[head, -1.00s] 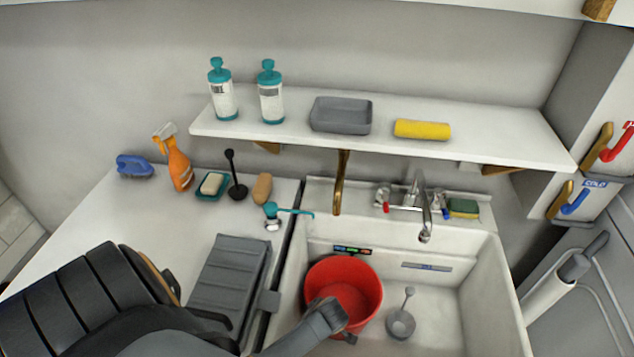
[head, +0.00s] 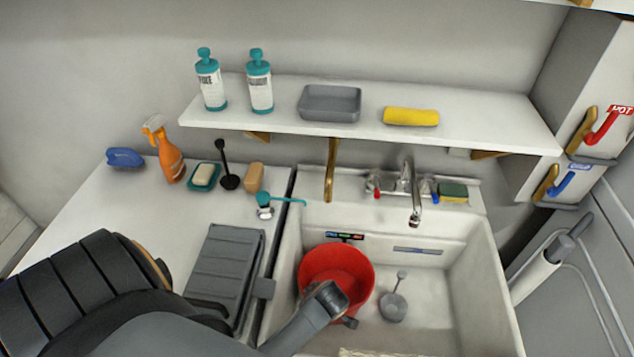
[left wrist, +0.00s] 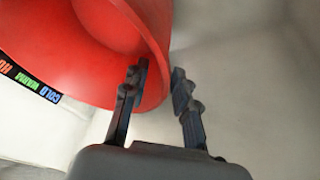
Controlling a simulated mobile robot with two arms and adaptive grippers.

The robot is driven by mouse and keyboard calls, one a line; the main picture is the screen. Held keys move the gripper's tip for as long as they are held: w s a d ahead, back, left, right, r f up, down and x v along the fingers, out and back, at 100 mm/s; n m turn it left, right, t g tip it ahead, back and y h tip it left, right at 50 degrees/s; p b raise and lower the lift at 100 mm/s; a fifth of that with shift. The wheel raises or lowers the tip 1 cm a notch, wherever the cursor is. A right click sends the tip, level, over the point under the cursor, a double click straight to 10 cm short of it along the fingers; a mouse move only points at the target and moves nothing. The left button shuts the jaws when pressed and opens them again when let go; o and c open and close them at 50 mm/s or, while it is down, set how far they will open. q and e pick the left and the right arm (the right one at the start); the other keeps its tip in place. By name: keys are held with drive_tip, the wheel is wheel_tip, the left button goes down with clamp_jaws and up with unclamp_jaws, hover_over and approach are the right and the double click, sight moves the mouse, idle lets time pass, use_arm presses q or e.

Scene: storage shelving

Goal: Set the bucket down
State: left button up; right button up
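The red bucket (head: 330,268) is in the left part of the white sink, its mouth facing up. Its base is hidden, so I cannot tell whether it touches the sink floor. My left gripper (head: 346,318) is at the bucket's near right side. In the left wrist view, the bucket (left wrist: 95,65) fills the upper left, and the gripper's two fingers (left wrist: 158,80) are apart. The left finger overlaps the bucket's side and the right finger is in front of pale sink wall. My right gripper is not in view.
The sink (head: 435,322) has free floor right of a grey strainer (head: 393,306). The faucet (head: 413,205) hangs over its back. A grey drying rack (head: 224,270) lies on the left counter. A shelf (head: 460,132) spans above. A beige textured edge (head: 385,352) shows at the bottom.

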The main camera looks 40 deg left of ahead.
use_arm(q)
drive_tip(key=v, duration=0.5)
drive_tip(key=shift+s+d+r, duration=0.1)
drive_tip(key=shift+d+r, duration=0.05)
drive_tip(key=shift+r, duration=0.15)
